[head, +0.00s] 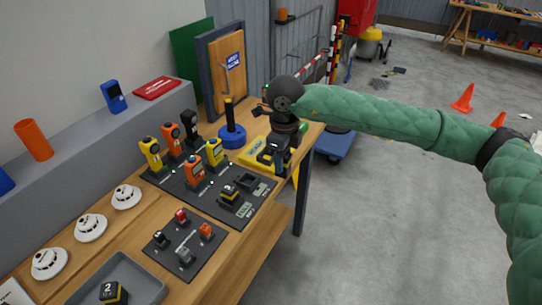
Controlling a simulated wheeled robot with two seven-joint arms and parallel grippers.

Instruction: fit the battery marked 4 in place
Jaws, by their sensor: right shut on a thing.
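My right gripper (272,164) points down over the far right part of the bench, beside a flat yellow item (252,154). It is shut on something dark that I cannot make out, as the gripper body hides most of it. A black and yellow battery (229,191) sits on a dark mat (239,223) with marked places; I cannot read its number. Another battery, marked 2 (112,293), lies in a grey tray (146,281) at the near edge. I cannot read a 4 on any battery. My left gripper is out of view.
Yellow, orange and black handheld devices (193,170) stand on the mat's left part. Small coloured parts lie on a second dark mat (205,258). White detectors (90,228) line the bench's left. A blue base with a black post (231,136) stands behind. Open floor lies right.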

